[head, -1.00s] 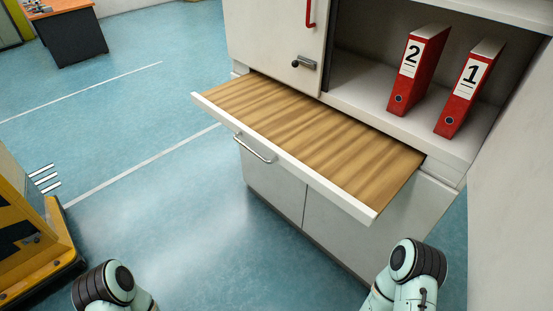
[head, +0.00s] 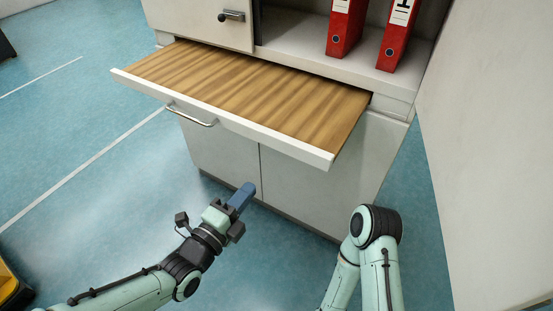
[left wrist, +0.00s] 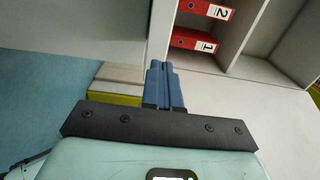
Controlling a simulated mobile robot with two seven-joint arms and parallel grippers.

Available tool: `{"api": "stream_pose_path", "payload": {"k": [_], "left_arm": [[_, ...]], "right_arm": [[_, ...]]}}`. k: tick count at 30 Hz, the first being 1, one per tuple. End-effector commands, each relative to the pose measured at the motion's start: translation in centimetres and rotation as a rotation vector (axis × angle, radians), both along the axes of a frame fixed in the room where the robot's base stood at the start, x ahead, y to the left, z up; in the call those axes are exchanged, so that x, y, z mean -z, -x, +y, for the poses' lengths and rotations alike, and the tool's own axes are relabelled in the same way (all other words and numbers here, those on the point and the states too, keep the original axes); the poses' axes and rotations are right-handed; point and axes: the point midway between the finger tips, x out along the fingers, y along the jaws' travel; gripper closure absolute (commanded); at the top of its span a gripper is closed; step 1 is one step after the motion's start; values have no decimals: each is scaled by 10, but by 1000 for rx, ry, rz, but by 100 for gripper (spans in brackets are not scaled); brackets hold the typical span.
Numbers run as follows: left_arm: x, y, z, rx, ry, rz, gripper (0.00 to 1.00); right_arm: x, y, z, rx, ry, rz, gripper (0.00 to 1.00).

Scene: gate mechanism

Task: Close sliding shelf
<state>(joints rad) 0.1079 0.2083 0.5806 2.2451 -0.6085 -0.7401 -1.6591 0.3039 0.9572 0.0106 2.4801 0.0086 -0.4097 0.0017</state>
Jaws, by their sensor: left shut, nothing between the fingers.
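The sliding shelf (head: 250,90) is a wood-topped board with a white front edge. In the head view it sticks well out of the white cabinet (head: 225,160). A curved metal handle (head: 192,117) shows just below the front edge, left of its middle. My left gripper (head: 243,195) is shut and empty, lower in the picture than the shelf front and apart from it. Its blue fingers (left wrist: 165,85) lie together in the left wrist view, pointing toward the cabinet. I cannot make out the shelf clearly there. My right arm shows at the lower right, but its gripper is out of view.
Red binders (head: 345,28) stand in the open compartment above the shelf. A closed door with a dark-knobbed latch (head: 231,16) is at upper left. A pale wall (head: 490,130) rises at the right.

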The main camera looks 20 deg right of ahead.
Motion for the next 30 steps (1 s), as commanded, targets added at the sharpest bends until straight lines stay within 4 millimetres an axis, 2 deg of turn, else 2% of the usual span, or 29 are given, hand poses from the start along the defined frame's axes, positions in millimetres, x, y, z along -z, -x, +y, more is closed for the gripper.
{"api": "stream_pose_path", "payload": {"k": [5, 18, 24, 30], "left_arm": [[0, -16, -21, 4, 4, 5, 100], [0, -73, -88, 0, 4, 10, 100], [1, -85, -102, -1, 3, 9, 100], [1, -88, -104, -2, 1, 9, 100]], "right_arm": [[-3, 0, 0, -1, -1, 2, 60], [-12, 5, 1, -5, -4, 19, 60], [-14, 6, 0, -5, -5, 23, 60], [-14, 6, 0, -6, -4, 25, 60]]}}
